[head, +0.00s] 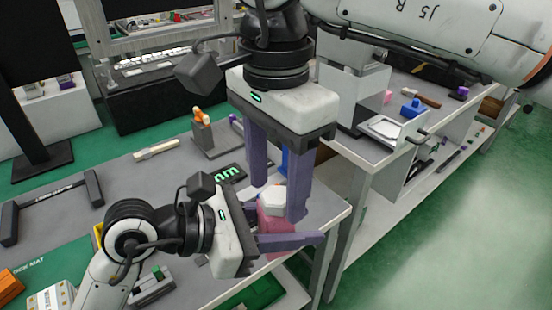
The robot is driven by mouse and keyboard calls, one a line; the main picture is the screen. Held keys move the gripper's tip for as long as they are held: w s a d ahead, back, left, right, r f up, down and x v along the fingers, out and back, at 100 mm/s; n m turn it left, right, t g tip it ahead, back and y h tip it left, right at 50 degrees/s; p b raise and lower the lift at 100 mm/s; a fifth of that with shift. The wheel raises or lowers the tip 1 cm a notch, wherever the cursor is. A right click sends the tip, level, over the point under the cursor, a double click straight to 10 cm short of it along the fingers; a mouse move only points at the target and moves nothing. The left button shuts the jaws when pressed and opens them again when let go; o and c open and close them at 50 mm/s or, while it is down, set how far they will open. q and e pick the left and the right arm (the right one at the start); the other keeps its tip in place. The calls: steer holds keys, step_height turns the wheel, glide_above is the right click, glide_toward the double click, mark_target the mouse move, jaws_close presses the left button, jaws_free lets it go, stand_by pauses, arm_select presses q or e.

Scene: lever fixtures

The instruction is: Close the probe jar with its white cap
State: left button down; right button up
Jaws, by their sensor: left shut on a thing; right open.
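The pink jar (275,238) stands near the right edge of the grey table, partly hidden by my grippers. The white cap (272,199) is at the top of the jar; I cannot tell whether it is fully seated. My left gripper (306,239), reaching in from the lower left, is shut on the jar, with one purple finger across its near side. My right gripper (279,203) comes down from above, fingers pointing down. It is open, with one finger on either side of the cap area; contact with the cap cannot be judged.
A black display with green letters (229,174) and a grey block with an orange-topped item (203,130) stand behind the jar. A blue object (285,160) is partly hidden by the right fingers. A black frame (52,205) lies at left. A second table (352,150) adjoins at right.

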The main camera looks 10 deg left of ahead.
steer(key=shift+f, duration=0.3)
steer(key=c, duration=1.1)
steer(key=m, duration=0.5)
steer(key=shift+m, duration=0.3)
steer(key=m, duration=0.8)
steer(key=shift+m, duration=0.3)
steer(key=m, duration=0.3)
steer(key=shift+m, duration=0.4)
steer(key=o, duration=1.2)
